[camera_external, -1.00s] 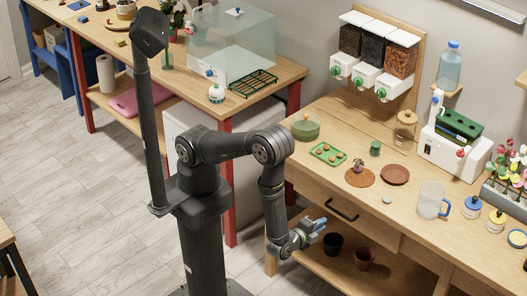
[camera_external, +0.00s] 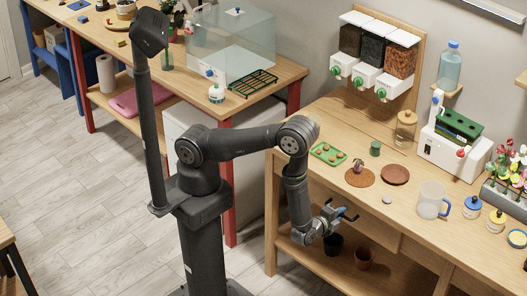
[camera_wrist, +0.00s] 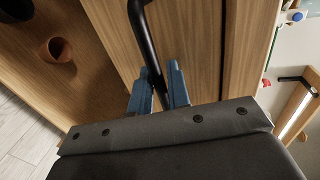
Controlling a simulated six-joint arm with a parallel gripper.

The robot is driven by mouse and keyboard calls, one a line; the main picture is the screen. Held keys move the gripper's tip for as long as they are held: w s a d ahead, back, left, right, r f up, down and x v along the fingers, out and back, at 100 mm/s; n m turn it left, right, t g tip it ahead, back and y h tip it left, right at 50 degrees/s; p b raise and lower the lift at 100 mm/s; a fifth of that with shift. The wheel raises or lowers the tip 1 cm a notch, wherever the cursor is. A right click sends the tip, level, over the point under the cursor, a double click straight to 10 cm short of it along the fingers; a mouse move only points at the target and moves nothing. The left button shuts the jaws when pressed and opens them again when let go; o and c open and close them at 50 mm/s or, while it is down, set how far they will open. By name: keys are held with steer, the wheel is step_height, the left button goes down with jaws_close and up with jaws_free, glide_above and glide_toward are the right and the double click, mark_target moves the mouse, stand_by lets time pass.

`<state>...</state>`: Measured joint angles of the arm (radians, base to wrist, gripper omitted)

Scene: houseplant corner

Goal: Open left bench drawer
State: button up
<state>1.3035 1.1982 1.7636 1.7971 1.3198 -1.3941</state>
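The left bench drawer (camera_wrist: 121,22) has a wooden front and looks closed in both views. Its black bar handle (camera_wrist: 143,37) shows in the wrist view, and its right end (camera_external: 354,218) sticks out past my gripper in the external view. My gripper (camera_wrist: 158,83) is at the handle, with one blue finger on each side of the bar. A narrow gap seems to show between finger and bar, so the fingers look open around it. The lower end of the bar is hidden behind the gripper body.
Two pots stand on the lower shelf (camera_external: 317,262), one black (camera_external: 334,244) and one terracotta (camera_external: 363,258).

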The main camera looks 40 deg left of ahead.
jaws_close()
steer(key=f+v, duration=0.2)
steer(key=v, duration=1.1)
steer(key=s+f+v, duration=0.1)
steer(key=f+v, duration=0.2)
steer(key=v, duration=1)
steer(key=shift+f, duration=0.2)
jaws_free()
steer(key=shift+s, duration=0.1)
steer(key=v, duration=1.7)
steer(key=shift+s, duration=0.15)
